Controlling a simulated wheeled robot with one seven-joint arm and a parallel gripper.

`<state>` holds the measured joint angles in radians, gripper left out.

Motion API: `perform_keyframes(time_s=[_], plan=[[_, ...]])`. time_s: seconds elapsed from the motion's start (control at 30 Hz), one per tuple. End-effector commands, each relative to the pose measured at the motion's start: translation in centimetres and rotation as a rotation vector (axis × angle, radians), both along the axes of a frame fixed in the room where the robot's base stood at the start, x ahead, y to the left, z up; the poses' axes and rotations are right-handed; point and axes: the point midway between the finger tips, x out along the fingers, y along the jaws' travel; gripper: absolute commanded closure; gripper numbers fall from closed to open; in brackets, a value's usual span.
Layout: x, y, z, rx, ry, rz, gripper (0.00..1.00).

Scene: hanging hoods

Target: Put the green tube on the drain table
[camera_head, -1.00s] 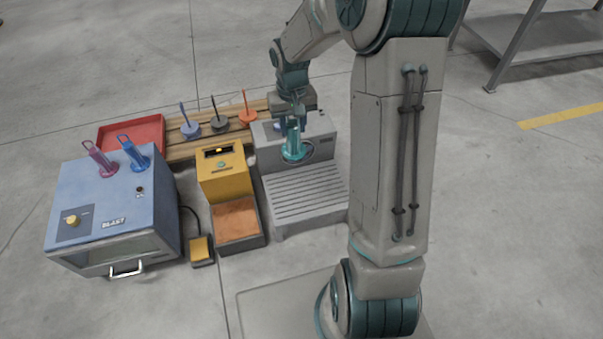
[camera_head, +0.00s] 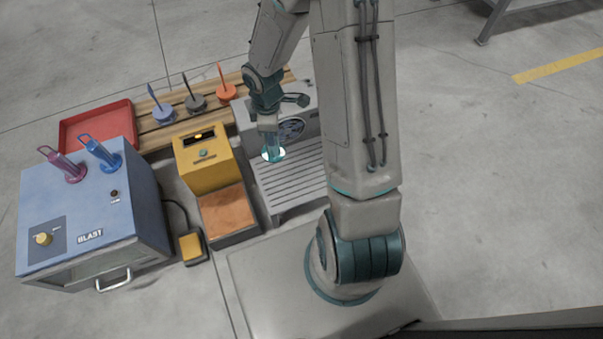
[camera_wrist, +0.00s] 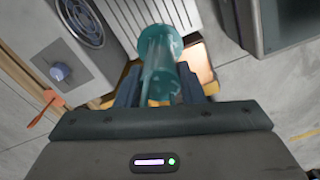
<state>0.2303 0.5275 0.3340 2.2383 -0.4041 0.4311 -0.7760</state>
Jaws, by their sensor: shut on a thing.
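The green tube (camera_wrist: 160,65), a translucent teal cylinder with a wider flanged end, is between the two fingers of my gripper (camera_wrist: 155,88) in the wrist view. My gripper is shut on it. I cannot tell whether the tube touches the slats. The drain table's grey back housing with a round grille (camera_head: 291,130) stands behind it, partly hidden by my arm.
A yellow box (camera_head: 203,165) with an orange-brown pad stands just left of the drain table. A blue blast cabinet (camera_head: 90,210) holds a purple and a blue tube on top. A wooden rack (camera_head: 170,133) carries blue, grey and orange pegged pieces beside a red tray (camera_head: 92,122).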

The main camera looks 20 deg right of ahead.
Motion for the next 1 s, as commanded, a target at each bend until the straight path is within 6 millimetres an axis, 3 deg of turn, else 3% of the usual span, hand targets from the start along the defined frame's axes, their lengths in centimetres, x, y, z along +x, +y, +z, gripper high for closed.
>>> perform_keyframes(time_s=[0.03,0.2,0.33,0.5,0.77,1.0], plan=[[-1.4,0.6,-2.2,0.002,0.008,0.146,1.0],[-6.1,2.4,-6.7,0.002,0.006,0.673,1.0],[-8.5,3.3,-8.3,0.002,0.003,0.914,1.0],[-10.2,3.8,-9.2,-0.001,0.002,1.069,1.0],[-10.8,3.7,-10.0,0.0,-0.001,1.149,1.0],[-7.2,1.2,-12.7,0.001,0.0,1.143,1.0]])
